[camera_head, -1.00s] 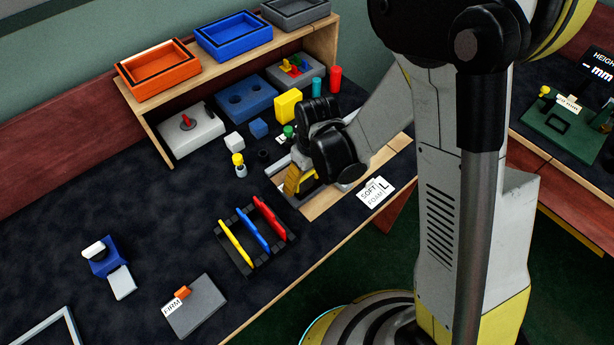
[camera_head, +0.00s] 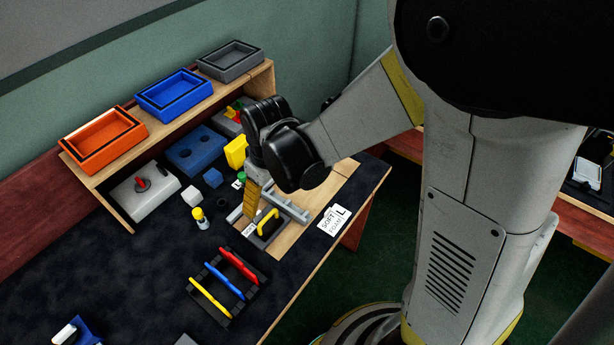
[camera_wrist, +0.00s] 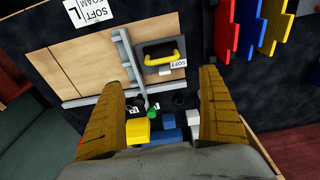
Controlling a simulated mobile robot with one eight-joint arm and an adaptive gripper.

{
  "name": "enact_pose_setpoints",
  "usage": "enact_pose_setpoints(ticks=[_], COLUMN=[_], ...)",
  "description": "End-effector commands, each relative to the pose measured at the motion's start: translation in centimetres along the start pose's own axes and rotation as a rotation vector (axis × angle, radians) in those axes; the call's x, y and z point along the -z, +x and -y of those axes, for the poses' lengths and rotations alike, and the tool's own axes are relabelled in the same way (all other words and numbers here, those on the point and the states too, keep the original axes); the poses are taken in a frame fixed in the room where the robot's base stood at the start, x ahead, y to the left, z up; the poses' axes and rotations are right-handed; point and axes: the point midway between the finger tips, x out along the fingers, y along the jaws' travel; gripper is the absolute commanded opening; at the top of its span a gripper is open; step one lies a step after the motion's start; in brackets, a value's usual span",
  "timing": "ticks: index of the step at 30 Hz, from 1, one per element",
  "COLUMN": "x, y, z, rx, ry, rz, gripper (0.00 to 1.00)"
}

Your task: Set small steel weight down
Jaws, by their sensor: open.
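My gripper (camera_head: 252,212) is open and empty, pointing down over the wooden panel beside the dark mat. In the wrist view its two yellow-brown fingers (camera_wrist: 160,80) stand wide apart. A small pale piece with a yellow top (camera_head: 202,219) stands upright on the mat, left of my gripper. I cannot tell for certain which thing is the small steel weight.
A black rack (camera_head: 222,304) with yellow, blue and red pieces stands in front. A SOFT FOAM L card (camera_head: 334,220) lies right. Orange (camera_head: 104,138), blue (camera_head: 174,95) and grey (camera_head: 231,60) trays sit on the back shelf.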

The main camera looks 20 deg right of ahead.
Motion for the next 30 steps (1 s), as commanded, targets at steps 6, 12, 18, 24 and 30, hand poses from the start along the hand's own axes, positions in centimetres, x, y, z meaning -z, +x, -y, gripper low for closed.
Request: enact_pose_setpoints(ticks=[6,12,18,24,30], x=[-2.4,-6.4,-10.4,-12.3,-12.6], y=[-6.6,-12.8,-16.4,-17.5,-17.7], z=[-2.3,-4.1,-4.9,-5.1,-5.2], rx=[-0.055,-0.124,-0.181,-0.208,-0.211], ry=[0.144,0.322,0.466,0.535,0.545], rz=[-0.111,-0.261,-0.394,-0.462,-0.472], gripper=[0.89,0.89,0.89,0.89,0.89])
